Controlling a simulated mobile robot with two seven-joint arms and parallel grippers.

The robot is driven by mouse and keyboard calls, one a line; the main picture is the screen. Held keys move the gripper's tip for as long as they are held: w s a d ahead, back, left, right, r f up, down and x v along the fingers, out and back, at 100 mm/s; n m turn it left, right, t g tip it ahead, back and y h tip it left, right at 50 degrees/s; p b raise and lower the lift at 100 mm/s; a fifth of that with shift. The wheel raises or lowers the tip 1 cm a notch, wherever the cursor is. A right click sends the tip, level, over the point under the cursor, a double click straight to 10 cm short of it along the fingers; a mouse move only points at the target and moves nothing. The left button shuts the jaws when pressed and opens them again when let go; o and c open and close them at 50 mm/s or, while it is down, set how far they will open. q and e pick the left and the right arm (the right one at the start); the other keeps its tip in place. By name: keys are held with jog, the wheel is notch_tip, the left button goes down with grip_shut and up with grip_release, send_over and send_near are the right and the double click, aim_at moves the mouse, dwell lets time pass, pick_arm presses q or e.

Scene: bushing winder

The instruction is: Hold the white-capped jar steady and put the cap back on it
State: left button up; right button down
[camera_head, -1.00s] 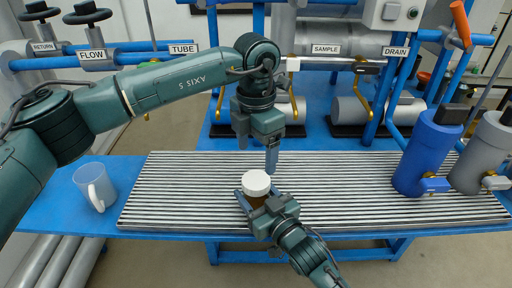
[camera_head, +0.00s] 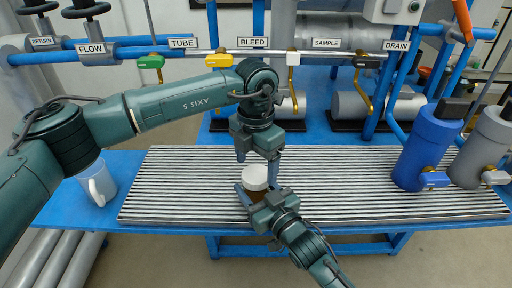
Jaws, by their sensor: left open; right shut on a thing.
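The jar (camera_head: 259,195) is brown with a white cap (camera_head: 255,177) that sits on its top; I cannot tell whether it is screwed down. My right gripper (camera_head: 256,197) is shut around the jar's body and holds it upright over the front part of the slatted worktop. The gripper hides much of the jar's lower part. My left gripper (camera_head: 257,168) points down, open, right above the jar. Its fingers show on either side of the cap, one to the upper left and one to the right; I cannot tell whether they touch it.
The slatted worktop (camera_head: 400,207) is clear around the jar. A clear mug (camera_head: 98,184) stands at the left, partly behind my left arm. Blue (camera_head: 423,150) and grey (camera_head: 483,150) bottles stand at the right. Labelled pipes with valve handles (camera_head: 219,61) run along the back.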

pick_arm(q)
jog(key=shift+f, duration=1.3)
jog(key=shift+c, duration=0.3)
jog(key=c, duration=1)
jog(key=shift+o, duration=0.2)
jog(key=o, duration=1.2)
jog(key=shift+c, duration=0.2)
jog(key=shift+r, duration=0.1)
notch_tip(320, 180, up, 12)
